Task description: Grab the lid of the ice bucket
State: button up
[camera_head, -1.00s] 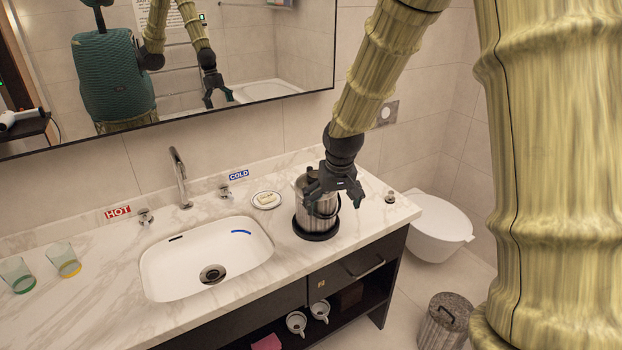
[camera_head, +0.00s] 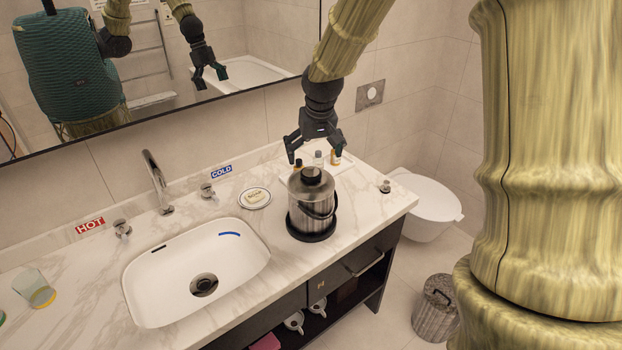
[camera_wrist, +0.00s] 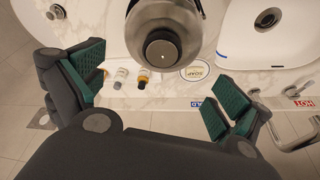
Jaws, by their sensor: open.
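The ice bucket (camera_head: 308,212) is a metal cylinder with a dark handle, standing upright on a round black base on the marble counter, right of the sink. Its lid (camera_head: 311,184) is on top, with a dark round knob (camera_head: 311,174). In the wrist view the lid (camera_wrist: 160,20) and its dark knob (camera_wrist: 162,47) show at the top centre, ahead of the fingers. My gripper (camera_head: 315,151) is open and empty, above and behind the lid, apart from it. The wrist view shows the two green-padded fingers (camera_wrist: 155,95) spread wide, with nothing between them.
Small bottles (camera_head: 335,157) stand behind the bucket. A soap dish (camera_head: 254,198) lies to its left, beside the sink (camera_head: 196,270) and faucet (camera_head: 157,181). A mirror (camera_head: 165,60) hangs on the wall behind. A toilet (camera_head: 428,207) is right of the counter.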

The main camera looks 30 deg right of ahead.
aim_at(311, 171)
jog(key=x, duration=0.2)
jog(key=shift+w+a+f, duration=0.15)
jog(key=shift+w+f, duration=0.15)
jog(key=shift+w, duration=0.05)
jog(key=shift+s+f+p, duration=0.15)
jog(key=shift+f+p, duration=0.15)
jog(key=shift+p, duration=0.1)
jog(key=shift+p+x, duration=1.05)
jog(key=shift+x, duration=1.4)
jog(key=shift+s, duration=0.15)
jog(key=shift+c, duration=0.4)
jog(key=shift+s, duration=0.15)
jog(key=c, duration=1.1)
